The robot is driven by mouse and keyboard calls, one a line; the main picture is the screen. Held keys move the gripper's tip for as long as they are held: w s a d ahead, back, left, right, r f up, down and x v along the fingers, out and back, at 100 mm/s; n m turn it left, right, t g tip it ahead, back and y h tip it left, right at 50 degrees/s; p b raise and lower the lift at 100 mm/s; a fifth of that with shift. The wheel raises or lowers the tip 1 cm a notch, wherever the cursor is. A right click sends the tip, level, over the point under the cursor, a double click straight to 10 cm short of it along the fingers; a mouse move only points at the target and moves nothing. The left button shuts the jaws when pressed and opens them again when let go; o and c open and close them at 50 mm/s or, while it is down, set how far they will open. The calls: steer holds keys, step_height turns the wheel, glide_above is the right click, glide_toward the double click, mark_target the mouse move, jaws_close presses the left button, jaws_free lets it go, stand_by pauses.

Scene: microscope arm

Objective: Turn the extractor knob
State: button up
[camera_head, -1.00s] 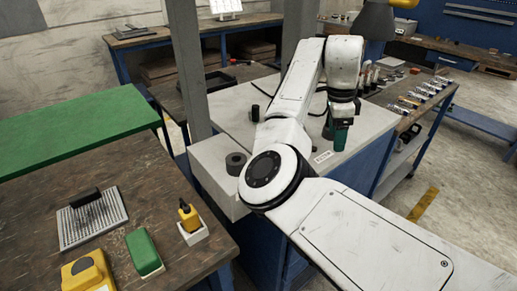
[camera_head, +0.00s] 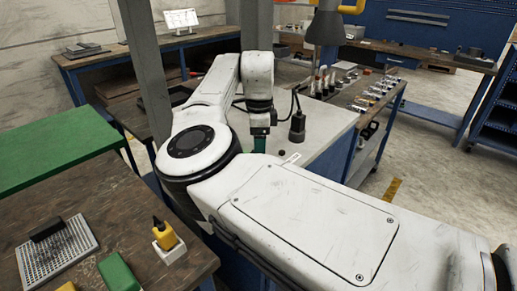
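I cannot single out the extractor knob with certainty. A small dark round knob (camera_head: 282,153) shows on the grey cabinet top beside a white label (camera_head: 292,158). A dark conical hood (camera_head: 325,24), perhaps part of the extractor, hangs at the top with a yellow piece by it. My gripper (camera_head: 259,145) points down over the cabinet top, left of the small knob. Its lower end shows teal-green, partly hidden behind my arm. I cannot tell whether the teal part is fingers or a held thing.
A black upright device (camera_head: 297,124) with a cable stands on the cabinet top (camera_head: 325,124) right of my gripper. A grey post (camera_head: 146,70) rises left of my arm. A wooden bench (camera_head: 75,190) with a perforated plate (camera_head: 58,252) and a yellow bottle (camera_head: 164,236) lies front left.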

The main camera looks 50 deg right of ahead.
steer(key=shift+f, duration=1.1)
steer(key=shift+c, duration=0.5)
steer(key=c, duration=1)
